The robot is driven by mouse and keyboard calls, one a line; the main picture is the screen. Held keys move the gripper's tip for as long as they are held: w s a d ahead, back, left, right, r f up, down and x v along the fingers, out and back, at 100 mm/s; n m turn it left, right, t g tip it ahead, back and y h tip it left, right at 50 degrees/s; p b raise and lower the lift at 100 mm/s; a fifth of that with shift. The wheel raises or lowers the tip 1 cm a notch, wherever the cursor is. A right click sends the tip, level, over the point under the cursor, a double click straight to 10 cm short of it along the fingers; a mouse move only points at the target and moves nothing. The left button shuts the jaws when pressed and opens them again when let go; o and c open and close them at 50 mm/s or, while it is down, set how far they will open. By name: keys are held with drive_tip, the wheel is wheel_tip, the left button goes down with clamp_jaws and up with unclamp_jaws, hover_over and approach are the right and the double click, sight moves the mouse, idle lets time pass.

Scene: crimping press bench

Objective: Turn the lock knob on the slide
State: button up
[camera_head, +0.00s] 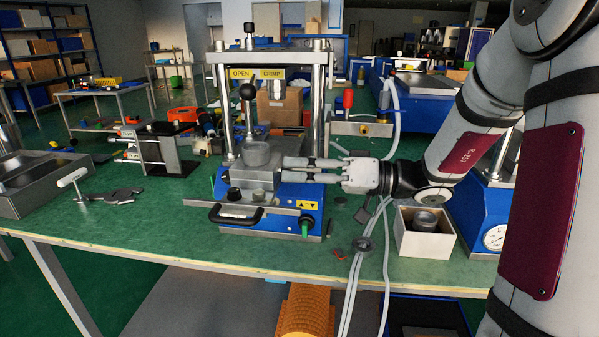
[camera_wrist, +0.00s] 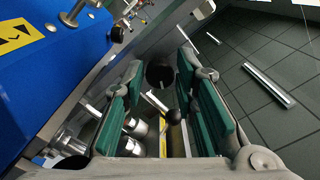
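The crimping press (camera_head: 320,110) stands on the green bench, with a blue base and steel posts. Its slide (camera_head: 240,207) is a flat plate at the front with a black handle (camera_head: 235,214). A small black knob (camera_head: 233,194) on the slide looks like the lock knob; I cannot be sure. My gripper (camera_head: 283,170) is level, to the right of the knob and a little higher, beside the steel block under the clear cup (camera_head: 256,153). Its fingers are apart, with nothing held. In the wrist view, a dark round thing (camera_wrist: 160,75) shows between the green-padded fingers.
A tall lever with a black ball (camera_head: 247,90) rises above the press table. A green-tipped lever (camera_head: 306,228) hangs at the base's front. A white box (camera_head: 424,238) and hanging cables (camera_head: 386,235) are at the right. A metal tool (camera_head: 115,196) lies left on clear bench.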

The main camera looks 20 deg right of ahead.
drive_tip(key=shift+o, duration=0.9)
drive_tip(key=v, duration=1.2)
